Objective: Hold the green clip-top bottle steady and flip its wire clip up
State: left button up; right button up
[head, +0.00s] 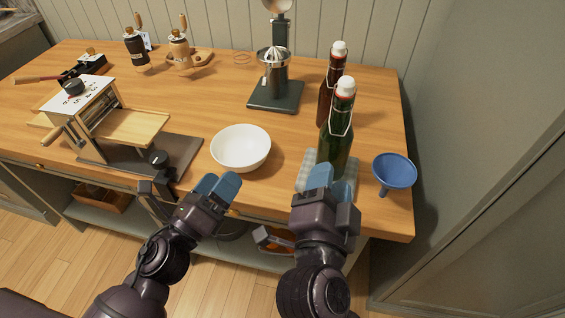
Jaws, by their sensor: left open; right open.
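The green clip-top bottle (335,143) stands upright on a checked cloth near the right front of the wooden table. Its white stopper (345,86) is at the top, and its wire clip (347,120) hangs along the neck and shoulder. My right gripper (322,180) is open, just in front of the bottle's lower part and partly hiding its base. I cannot tell whether it touches the bottle. My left gripper (217,187) is open and empty at the table's front edge, left of the bottle and below the white bowl.
A brown bottle (325,92) stands close behind the green one.

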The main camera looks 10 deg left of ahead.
aim_at(319, 154)
pick_arm(q)
jog(key=w+d+m+g+h, duration=0.2)
jog(key=d+m+h, duration=0.1)
jog(key=m, duration=0.2)
jog(key=w+d+m+g+h, duration=0.2)
jog(key=d+m+g, duration=0.1)
jog(key=m, duration=0.1)
jog(key=w+d+m+g+h, duration=0.2)
jog(key=d+m+g+h, duration=0.1)
jog(key=d+m, duration=0.1)
jog(key=shift+w+r+m+h, duration=0.1)
jog(key=shift+r+m+h, duration=0.25)
jog(key=shift+m, duration=0.45)
jog(key=shift+w+d+f+m+g, duration=0.2)
jog(key=shift+w+d+m+g, duration=0.3)
jog(key=shift+m+g, duration=0.25)
jog(key=x, duration=1)
jog(key=shift+w+d, duration=0.2)
jog(key=c, duration=1.4)
